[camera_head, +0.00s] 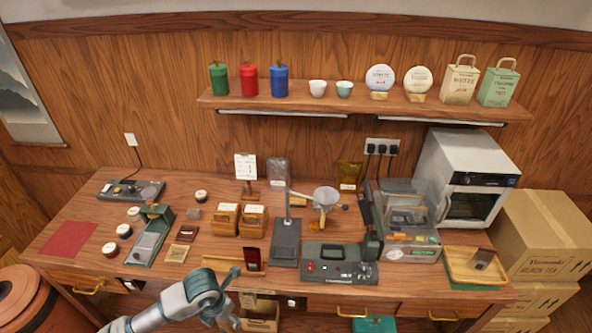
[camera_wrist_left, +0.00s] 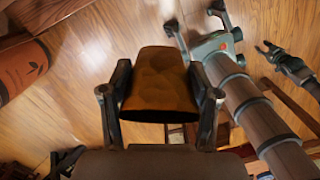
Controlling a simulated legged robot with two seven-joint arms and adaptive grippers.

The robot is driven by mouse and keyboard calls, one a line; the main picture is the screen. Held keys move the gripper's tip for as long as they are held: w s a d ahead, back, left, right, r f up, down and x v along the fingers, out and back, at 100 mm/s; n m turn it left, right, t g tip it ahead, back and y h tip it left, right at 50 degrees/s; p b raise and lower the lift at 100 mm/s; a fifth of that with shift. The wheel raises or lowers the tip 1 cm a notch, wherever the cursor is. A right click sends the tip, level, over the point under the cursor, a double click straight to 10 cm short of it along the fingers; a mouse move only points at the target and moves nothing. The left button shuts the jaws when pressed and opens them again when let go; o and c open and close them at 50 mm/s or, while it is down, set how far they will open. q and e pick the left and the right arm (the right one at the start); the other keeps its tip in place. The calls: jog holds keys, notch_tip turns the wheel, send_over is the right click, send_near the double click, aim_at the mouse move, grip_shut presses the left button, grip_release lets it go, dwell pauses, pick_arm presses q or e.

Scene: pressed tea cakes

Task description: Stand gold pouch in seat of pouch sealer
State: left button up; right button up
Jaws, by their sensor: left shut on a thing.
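My left gripper (camera_wrist_left: 160,98) is shut on a brown-gold pouch (camera_wrist_left: 160,82), which fills the middle of the left wrist view between the two fingers. In the head view my left arm comes in at the bottom, in front of the bench's front edge; the gripper (camera_head: 232,318) is low and partly cut off, and the pouch cannot be made out there. A low grey-green machine (camera_head: 328,270) with a dark upright block at its right end looks like the pouch sealer. It stands at the front of the bench; its seat is unclear. A dark forked end (camera_wrist_left: 283,62) may be my right gripper.
Left of the machine stand a grey scale-like stand (camera_head: 285,240) and a small dark-red object (camera_head: 253,260). A clear-lidded machine (camera_head: 405,235) is close on its right, then a wooden tray (camera_head: 478,268). Another gold pouch (camera_head: 349,174) stands at the back. Drawer handles line the front edge.

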pick_arm(q)
jog(key=m, duration=0.2)
jog(key=shift+w+r+m, duration=0.15)
jog(key=shift+m, duration=0.15)
jog(key=w+r+m+g, duration=0.1)
jog(key=w+m, duration=0.2)
jog(key=m, duration=1.1)
jog(key=w+r+m+g, duration=0.1)
jog(key=w+m, duration=0.2)
jog(key=m, duration=1)
jog(key=shift+w+a+m+g+y, duration=0.3)
jog(key=shift+w+a+m, duration=0.05)
jog(key=shift+a+m, duration=0.05)
